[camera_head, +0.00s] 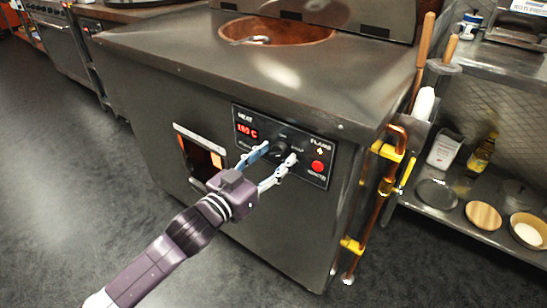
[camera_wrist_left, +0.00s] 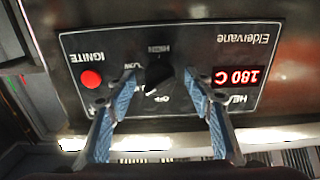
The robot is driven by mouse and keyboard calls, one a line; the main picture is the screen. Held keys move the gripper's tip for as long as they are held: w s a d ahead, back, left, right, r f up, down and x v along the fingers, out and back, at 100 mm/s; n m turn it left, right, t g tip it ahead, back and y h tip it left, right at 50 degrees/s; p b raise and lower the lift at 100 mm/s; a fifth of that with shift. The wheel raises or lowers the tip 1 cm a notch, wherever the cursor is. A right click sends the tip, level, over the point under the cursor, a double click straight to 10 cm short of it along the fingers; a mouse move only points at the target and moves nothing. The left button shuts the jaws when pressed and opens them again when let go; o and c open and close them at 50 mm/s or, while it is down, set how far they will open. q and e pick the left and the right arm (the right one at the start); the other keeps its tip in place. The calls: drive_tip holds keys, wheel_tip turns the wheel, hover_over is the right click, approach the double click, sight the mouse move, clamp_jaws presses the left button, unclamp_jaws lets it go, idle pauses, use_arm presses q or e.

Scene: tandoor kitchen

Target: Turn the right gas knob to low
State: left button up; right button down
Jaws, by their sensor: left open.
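The black gas knob (camera_wrist_left: 160,72) sits on the dark control panel (camera_head: 243,119) of the tandoor. My left gripper (camera_head: 276,155) is open in front of the panel. In the left wrist view, which shows the panel upside down, its blue-padded fingers stand on either side of the knob with gaps. HIGH, LOW and OFF labels surround the knob; its exact pointer setting is hard to tell. In the head view the fingers partly hide the knob. Only one knob shows. My right gripper is out of view.
A red ignite button (camera_head: 318,166) and a red 180 C display (camera_head: 247,131) flank the knob. A glowing opening (camera_head: 202,155) lies to the left. Copper and yellow gas pipes (camera_head: 381,190) run down the right corner. The floor in front is clear.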

use_arm(q)
drive_tip(key=c, duration=1.2)
drive_tip(key=shift+o, duration=0.2)
drive_tip(key=shift+r, duration=0.1)
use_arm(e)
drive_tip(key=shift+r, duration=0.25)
use_arm(q)
drive_tip(key=shift+m+p, duration=0.8)
drive_tip(key=shift+p, duration=0.15)
drive_tip(key=m+p, duration=0.3)
drive_tip(key=m, duration=0.1)
drive_tip(key=shift+a+r, duration=0.1)
drive_tip(key=m+p, duration=0.3)
drive_tip(key=m, duration=0.2)
drive_tip(key=shift+m+p, duration=0.3)
drive_tip(key=shift+m, duration=0.4)
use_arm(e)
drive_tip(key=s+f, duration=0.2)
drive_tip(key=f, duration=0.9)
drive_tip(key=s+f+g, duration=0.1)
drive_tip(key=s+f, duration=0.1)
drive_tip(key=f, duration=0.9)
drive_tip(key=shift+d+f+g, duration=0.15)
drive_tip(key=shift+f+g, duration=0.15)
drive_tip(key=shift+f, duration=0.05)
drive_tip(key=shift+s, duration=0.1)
